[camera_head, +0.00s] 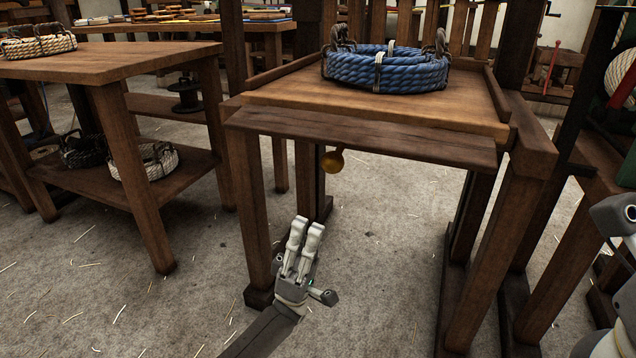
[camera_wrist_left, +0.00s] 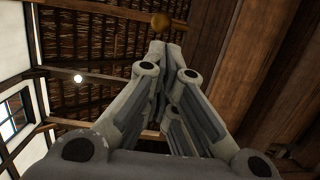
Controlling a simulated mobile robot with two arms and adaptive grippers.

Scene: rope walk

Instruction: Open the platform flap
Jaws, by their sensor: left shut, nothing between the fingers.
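The platform (camera_head: 480,100) is a wooden stand with a light brown top. A darker board, which looks like the flap (camera_head: 360,137), runs along its front edge. A round brass knob (camera_head: 332,161) hangs below this board. My left gripper (camera_head: 307,222) is below the board, near the platform's front left leg, pointing up, shut and empty.
A coil of blue rope (camera_head: 388,68) lies on the platform. A wooden table (camera_head: 110,60) with pale rope coils stands to the left. The platform's front leg (camera_head: 250,200) is close beside my left gripper. The straw-strewn floor (camera_head: 390,260) is clear under the platform.

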